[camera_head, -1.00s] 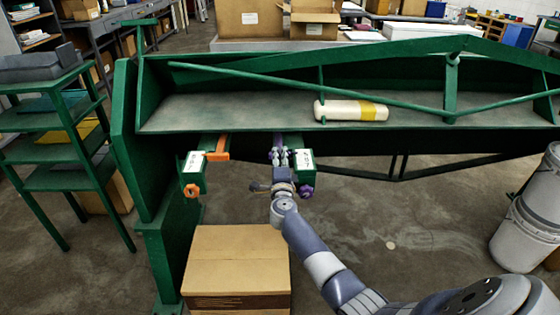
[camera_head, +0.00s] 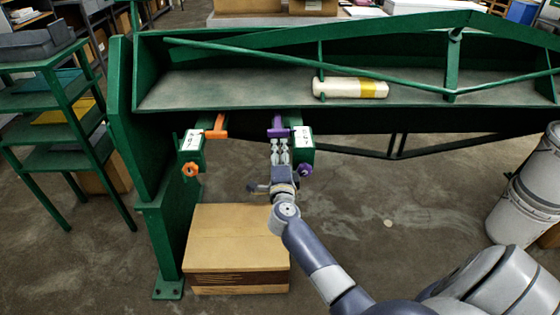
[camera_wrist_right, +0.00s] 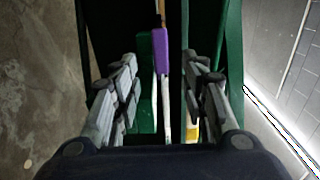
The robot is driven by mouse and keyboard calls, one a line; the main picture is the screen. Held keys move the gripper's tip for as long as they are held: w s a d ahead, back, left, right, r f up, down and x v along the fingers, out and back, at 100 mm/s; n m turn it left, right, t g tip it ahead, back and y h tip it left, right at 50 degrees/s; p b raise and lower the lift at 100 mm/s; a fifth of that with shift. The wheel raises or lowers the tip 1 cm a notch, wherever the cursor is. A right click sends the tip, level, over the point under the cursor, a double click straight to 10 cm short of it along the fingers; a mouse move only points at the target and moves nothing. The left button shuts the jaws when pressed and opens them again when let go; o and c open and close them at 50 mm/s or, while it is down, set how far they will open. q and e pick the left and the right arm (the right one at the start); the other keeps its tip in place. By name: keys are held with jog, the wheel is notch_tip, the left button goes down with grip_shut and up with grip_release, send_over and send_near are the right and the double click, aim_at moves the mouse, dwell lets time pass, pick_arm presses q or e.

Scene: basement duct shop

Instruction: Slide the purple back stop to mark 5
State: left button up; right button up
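The purple back stop (camera_head: 278,130) is a T-shaped bar sticking out from under the green machine, beside the right-hand green bracket (camera_head: 303,152) with its white mark label (camera_head: 302,136). The label's numbers are too small to read. A purple knob (camera_head: 306,170) sits on that bracket. My right gripper (camera_head: 280,146) is just on the near side of the stop, its fingers pointing at it. In the right wrist view the purple stop (camera_wrist_right: 161,51) shows between and beyond the two spread fingers (camera_wrist_right: 158,72), with gaps on both sides. My left gripper is out of view.
An orange stop (camera_head: 214,130) with its own label and orange knob (camera_head: 190,170) is to the left. A cardboard box (camera_head: 238,240) stands on the floor below. A white roll (camera_head: 345,88) lies on the machine's bed. White buckets (camera_head: 520,215) stand at the right.

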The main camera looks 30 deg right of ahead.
jog(key=v, duration=0.3)
jog(key=shift+s+a, duration=0.1)
jog(key=shift+s, duration=0.05)
jog(key=shift+f, duration=0.1)
dwell(0.4)
